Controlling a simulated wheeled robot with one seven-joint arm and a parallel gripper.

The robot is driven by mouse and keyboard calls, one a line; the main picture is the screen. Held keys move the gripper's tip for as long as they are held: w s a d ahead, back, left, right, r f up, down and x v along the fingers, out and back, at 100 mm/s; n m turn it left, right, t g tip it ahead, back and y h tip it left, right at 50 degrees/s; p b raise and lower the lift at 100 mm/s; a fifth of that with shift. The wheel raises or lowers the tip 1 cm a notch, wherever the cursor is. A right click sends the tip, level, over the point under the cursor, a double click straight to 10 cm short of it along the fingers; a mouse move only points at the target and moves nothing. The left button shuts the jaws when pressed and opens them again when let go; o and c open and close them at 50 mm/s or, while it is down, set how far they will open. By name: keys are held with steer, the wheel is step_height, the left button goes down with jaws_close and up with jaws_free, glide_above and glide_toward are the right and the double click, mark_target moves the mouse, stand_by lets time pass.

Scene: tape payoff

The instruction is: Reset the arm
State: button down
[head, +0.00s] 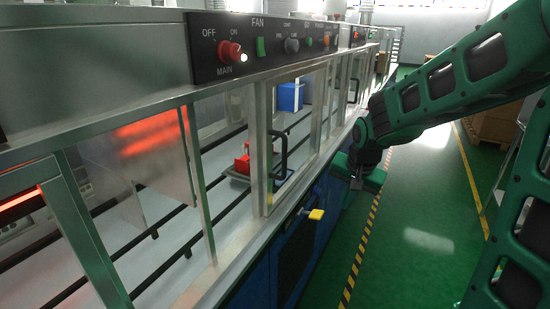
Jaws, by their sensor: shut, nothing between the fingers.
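My arm reaches in from the right, green and black, over the aisle. My gripper (356,183) hangs at its end, just right of the machine's long front edge. It is small and dark in this view. It is shut with nothing in it, and touches nothing that I can make out.
A long machine with a control panel (275,43) and a glazed door with a black handle (279,150) fills the left. A red item (243,163) and a blue box (290,97) are inside. A yellow tab (316,214) sticks out in front.

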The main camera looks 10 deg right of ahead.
steer(key=s+d+r+n+g, duration=0.1)
steer(key=s+d+g, duration=0.1)
steer(key=s, duration=1.2)
steer(key=s+d+r+n+g, duration=0.1)
steer(key=s+d, duration=0.3)
steer(key=s, duration=1)
steer(key=shift+s+d+r+g+y, duration=0.25)
steer(key=shift+s+g+y, duration=0.05)
steer(key=shift+g+y, duration=0.1)
steer(key=shift+w+f, duration=0.25)
steer(key=shift+w, duration=0.4)
